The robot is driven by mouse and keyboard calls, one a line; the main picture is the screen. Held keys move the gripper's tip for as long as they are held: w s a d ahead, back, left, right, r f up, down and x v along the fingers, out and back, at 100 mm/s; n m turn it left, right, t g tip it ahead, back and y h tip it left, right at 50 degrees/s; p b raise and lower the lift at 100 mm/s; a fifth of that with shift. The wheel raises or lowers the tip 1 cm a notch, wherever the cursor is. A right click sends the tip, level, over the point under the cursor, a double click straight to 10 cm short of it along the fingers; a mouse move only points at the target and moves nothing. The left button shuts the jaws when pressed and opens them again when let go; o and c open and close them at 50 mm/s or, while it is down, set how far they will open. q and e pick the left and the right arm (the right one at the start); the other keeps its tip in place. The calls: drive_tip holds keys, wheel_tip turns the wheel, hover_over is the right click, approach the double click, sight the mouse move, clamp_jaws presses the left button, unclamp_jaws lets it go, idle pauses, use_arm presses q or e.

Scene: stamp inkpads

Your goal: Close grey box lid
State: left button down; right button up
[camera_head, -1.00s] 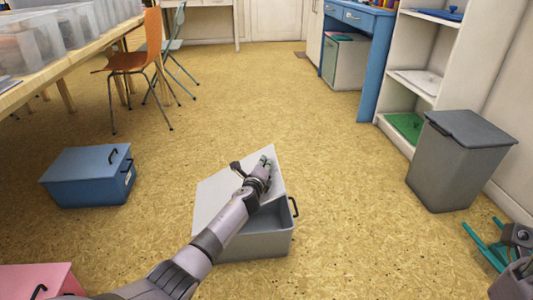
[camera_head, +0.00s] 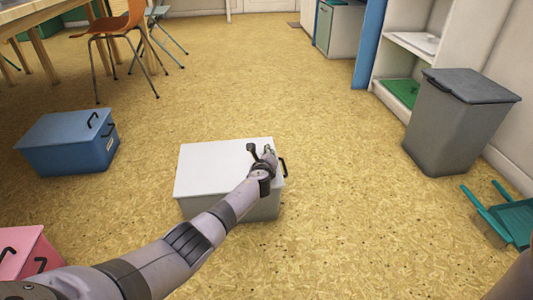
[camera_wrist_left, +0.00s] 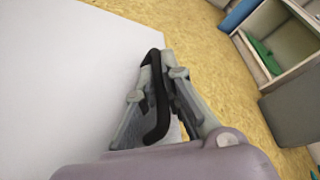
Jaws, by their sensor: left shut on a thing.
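The grey box (camera_head: 262,208) stands on the floor in the middle of the head view. Its pale lid (camera_head: 208,168) lies flat over the top, with no opening visible at the front; my arm hides part of the rim. My left gripper (camera_head: 265,155) is at the right part of the lid, shut on the black lid handle (camera_head: 252,149). In the left wrist view, the handle (camera_wrist_left: 158,118) runs between the gripper fingers (camera_wrist_left: 166,76), above the white lid surface (camera_wrist_left: 60,80). My right gripper is out of view.
A blue box (camera_head: 60,150) and a pink box (camera_head: 28,255) stand to the left. The floor (camera_head: 280,90) behind the grey box is clear.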

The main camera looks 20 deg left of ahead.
use_arm(q)
drive_tip(key=shift+s+f, duration=0.1)
drive_tip(key=shift+f, duration=0.2)
drive_tip(key=c, duration=2)
unclamp_jaws()
drive_tip(key=shift+s+d, duration=0.1)
drive_tip(key=shift+v, duration=5.8)
drive_tip(key=shift+r, duration=0.1)
